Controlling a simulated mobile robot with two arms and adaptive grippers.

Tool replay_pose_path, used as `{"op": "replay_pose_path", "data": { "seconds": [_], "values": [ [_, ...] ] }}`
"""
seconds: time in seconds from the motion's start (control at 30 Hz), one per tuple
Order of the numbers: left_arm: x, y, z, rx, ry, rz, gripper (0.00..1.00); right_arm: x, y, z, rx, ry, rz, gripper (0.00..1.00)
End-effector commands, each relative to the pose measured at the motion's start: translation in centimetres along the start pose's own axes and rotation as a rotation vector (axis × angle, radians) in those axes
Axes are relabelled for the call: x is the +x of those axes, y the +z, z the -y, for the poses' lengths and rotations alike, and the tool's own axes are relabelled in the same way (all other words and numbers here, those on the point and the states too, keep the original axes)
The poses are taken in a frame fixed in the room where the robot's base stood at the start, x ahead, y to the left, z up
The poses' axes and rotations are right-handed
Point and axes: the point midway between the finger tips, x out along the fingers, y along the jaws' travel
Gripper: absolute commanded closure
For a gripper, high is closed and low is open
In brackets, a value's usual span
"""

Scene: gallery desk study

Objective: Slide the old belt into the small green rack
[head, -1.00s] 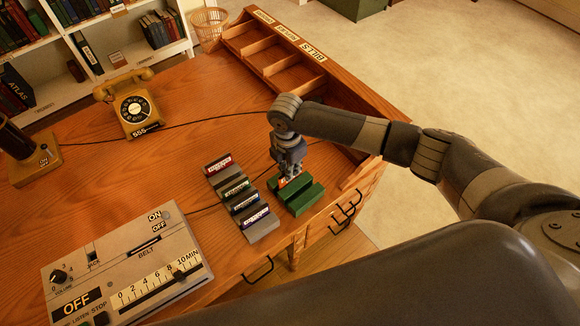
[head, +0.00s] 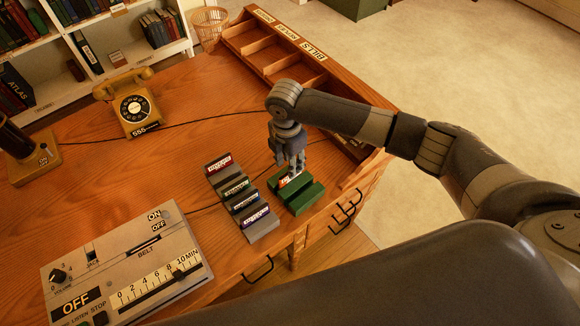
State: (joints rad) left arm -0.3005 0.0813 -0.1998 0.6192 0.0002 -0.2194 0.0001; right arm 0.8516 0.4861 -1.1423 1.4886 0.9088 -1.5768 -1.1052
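The small green rack (head: 305,199) stands near the desk's front edge, right of the grey rack. The old belt, a small piece with a red and white label (head: 287,181), sits in the green rack's rear part; much of it is hidden by my fingers. My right gripper (head: 292,168) points down just above the belt. Its fingers look parted, and it seems clear of the belt, though the tips overlap it in this view. My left gripper is not in view.
A grey rack (head: 262,229) with several labelled belts stands close on the left. The belt machine (head: 130,270) is at front left, a yellow telephone (head: 134,108) at back left. A wooden sorter (head: 262,48) lines the right edge. The desk's middle is clear.

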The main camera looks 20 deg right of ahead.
Motion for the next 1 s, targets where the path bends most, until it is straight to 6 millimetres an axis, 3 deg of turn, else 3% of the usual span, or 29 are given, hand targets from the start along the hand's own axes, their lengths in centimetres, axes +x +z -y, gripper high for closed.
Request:
{"op": "replay_pose_path", "data": {
  "seconds": [0.2,0.4,1.0],
  "values": [
    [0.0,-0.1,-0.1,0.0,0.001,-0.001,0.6,-4.8,0.1,-0.1,0.0,0.004,0.001,0.67],
    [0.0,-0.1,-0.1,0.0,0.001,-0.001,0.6,-7.3,0.1,0.0,0.001,0.001,0.001,0.67],
    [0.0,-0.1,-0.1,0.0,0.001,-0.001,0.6,-7.9,0.0,0.0,0.001,0.0,0.001,0.67]
  ]
}}
